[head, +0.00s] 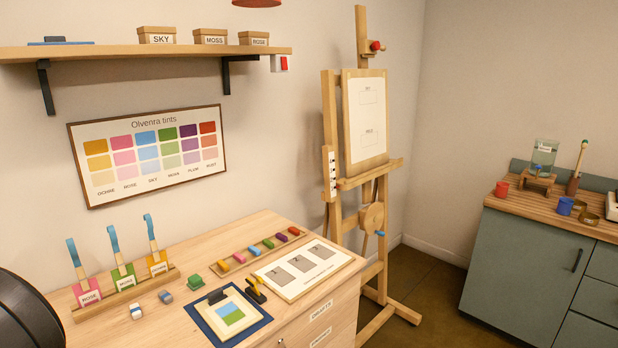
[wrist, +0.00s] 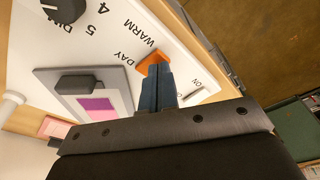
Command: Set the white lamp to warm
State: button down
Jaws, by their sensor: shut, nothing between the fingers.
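In the wrist view a white panel (wrist: 165,30) carries a black round dial (wrist: 65,8) marked with figures and the words WARM, DAY and ON. An orange piece (wrist: 152,58) sits close to WARM and DAY; its full shape is hidden behind the fingers. My gripper (wrist: 157,72) is shut, its blue-grey fingers together and empty, with the tips at the orange piece. I cannot tell whether they touch it. A small pale switch (wrist: 193,96) is next to ON, right of the fingers. No white lamp head can be made out in either view.
In the wrist view a grey-framed plate (wrist: 85,88) with a dark clip and a purple square is left of the fingers. In the head view the wooden table (head: 165,325) holds paddles, a blue mat (head: 197,312) and colour blocks. An easel (head: 331,120) stands behind.

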jog(key=shift+f, duration=0.5)
jog(key=shift+r, duration=3.55)
notch_tip(320, 180, down, 7)
jog(key=shift+f, duration=0.1)
jog(key=shift+r, duration=0.2)
